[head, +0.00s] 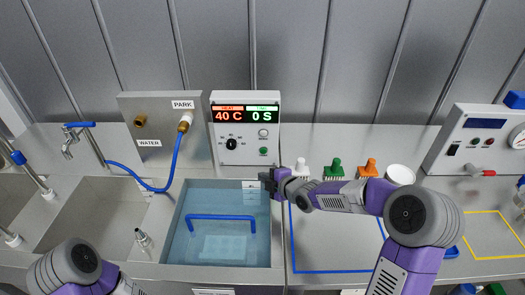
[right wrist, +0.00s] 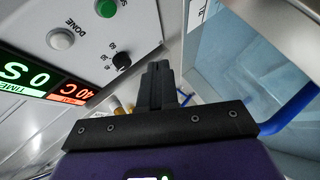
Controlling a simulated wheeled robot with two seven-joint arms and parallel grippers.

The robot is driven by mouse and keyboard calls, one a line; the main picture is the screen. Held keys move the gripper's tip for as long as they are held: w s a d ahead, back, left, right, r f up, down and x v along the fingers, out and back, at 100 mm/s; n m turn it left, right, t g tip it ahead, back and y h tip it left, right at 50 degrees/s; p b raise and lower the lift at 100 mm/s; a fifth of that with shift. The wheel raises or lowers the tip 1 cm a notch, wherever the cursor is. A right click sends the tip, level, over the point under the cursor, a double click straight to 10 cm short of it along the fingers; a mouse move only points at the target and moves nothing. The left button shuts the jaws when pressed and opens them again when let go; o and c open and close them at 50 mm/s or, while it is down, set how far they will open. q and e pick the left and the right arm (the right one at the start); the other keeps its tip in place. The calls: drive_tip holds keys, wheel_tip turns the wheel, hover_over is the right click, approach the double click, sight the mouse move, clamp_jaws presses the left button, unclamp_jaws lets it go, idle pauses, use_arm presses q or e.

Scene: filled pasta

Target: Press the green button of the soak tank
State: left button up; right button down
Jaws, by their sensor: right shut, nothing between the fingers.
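The green button (head: 263,151) sits at the lower right of the soak tank's control panel (head: 245,165). It also shows at the top of the right wrist view (right wrist: 106,8). The soak tank (head: 178,225) is full of water, with a blue handle bar (head: 221,217) in it. My right gripper (head: 267,180) is shut and empty, below and in front of the panel, near the tank's back right corner. In the right wrist view the closed fingers (right wrist: 158,75) stand apart from the green button. My left arm shows at the lower left, but its gripper is out of view.
The panel display (head: 245,115) reads 40 C and 0 S. A white button (head: 263,133) and a black knob (head: 232,143) are near the green button. A blue hose (head: 140,181) hangs left. White, green and orange-topped brushes (head: 335,168) stand right of the gripper.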

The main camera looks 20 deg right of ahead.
sight(263, 151)
drive_tip(key=w+p, duration=0.2)
drive_tip(key=w+d+p, duration=0.1)
drive_tip(key=w+p, duration=0.1)
drive_tip(key=w, duration=0.1)
drive_tip(key=w+d+p, duration=0.1)
drive_tip(key=w+p, duration=0.1)
drive_tip(key=shift+w+r, duration=0.1)
drive_tip(key=shift+w, duration=0.2)
drive_tip(key=shift+w+d, duration=0.2)
drive_tip(key=shift+w, duration=0.35)
drive_tip(key=shift+w+p, duration=0.1)
drive_tip(key=shift+p, duration=0.3)
idle(1.1)
drive_tip(key=shift+w+d, duration=0.1)
drive_tip(key=shift+w, duration=0.15)
drive_tip(key=shift+w+d+p, duration=0.1)
drive_tip(key=shift+w+p, duration=0.3)
drive_tip(key=shift+p, duration=0.15)
idle(0.5)
idle(0.3)
drive_tip(key=shift+s+f+b, duration=0.2)
drive_tip(key=shift+s+b, duration=0.2)
drive_tip(key=shift+b, duration=0.3)
drive_tip(key=shift+s+a+b, duration=0.2)
drive_tip(key=shift+s+b, duration=0.15)
drive_tip(key=shift+b, duration=0.05)
drive_tip(key=shift+r, duration=0.1)
